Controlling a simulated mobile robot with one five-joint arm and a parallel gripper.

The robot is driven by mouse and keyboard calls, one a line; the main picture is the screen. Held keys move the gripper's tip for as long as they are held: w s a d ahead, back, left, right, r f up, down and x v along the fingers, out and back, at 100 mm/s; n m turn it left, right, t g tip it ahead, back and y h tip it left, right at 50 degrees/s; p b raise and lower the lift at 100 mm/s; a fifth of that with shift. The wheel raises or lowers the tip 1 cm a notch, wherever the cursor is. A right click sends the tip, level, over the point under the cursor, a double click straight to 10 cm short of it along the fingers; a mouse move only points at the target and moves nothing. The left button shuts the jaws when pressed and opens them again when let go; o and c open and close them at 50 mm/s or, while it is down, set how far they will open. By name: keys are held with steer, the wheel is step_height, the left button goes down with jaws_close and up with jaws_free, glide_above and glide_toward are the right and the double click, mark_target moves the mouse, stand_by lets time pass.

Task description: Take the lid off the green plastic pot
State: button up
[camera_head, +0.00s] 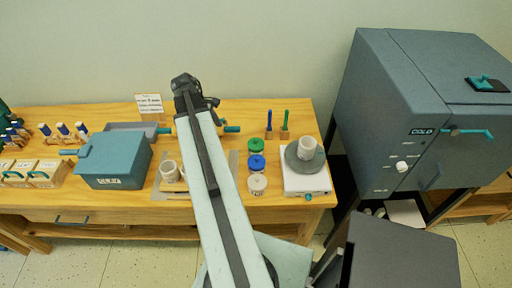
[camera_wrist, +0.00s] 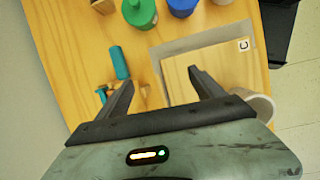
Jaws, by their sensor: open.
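The green plastic pot (camera_head: 256,145) stands upright on the wooden table, at the back of a short row of pots. It also shows at the top edge of the wrist view (camera_wrist: 140,13), partly cut off. Its top is green, with a small knob-like part in the wrist view; I cannot tell the lid's seam. My gripper (camera_wrist: 161,78) is open and empty, above the table and apart from the pot. In the head view, my arm's end is to the left of and behind the pot.
A blue pot (camera_head: 257,162) and a whitish pot (camera_head: 257,184) stand in front of the green one. A pottery wheel (camera_head: 305,186) is to the right. A board (camera_wrist: 207,72) and a mug (camera_wrist: 262,106) lie near my gripper. Small tools (camera_head: 284,132) stand behind right.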

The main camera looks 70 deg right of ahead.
steer(key=g, duration=0.1)
glide_toward(256, 139)
steer(key=shift+s+d+f+n+b, duration=0.1)
steer(key=shift+d+f+n+b, duration=0.1)
steer(key=shift+f, duration=0.4)
steer(key=shift+d+f+n+b, duration=0.1)
steer(key=shift+d+f+n, duration=0.1)
steer(key=shift+f, duration=0.4)
steer(key=b+x, duration=0.2)
steer(key=shift+f, duration=0.3)
steer(key=b+x, duration=0.5)
steer(key=shift+s+a+f, duration=0.1)
steer(key=shift+s+a, duration=0.05)
steer(key=shift+s, duration=0.25)
steer(key=shift+c, duration=0.4)
steer(key=shift+r, duration=0.2)
steer(key=c, duration=1)
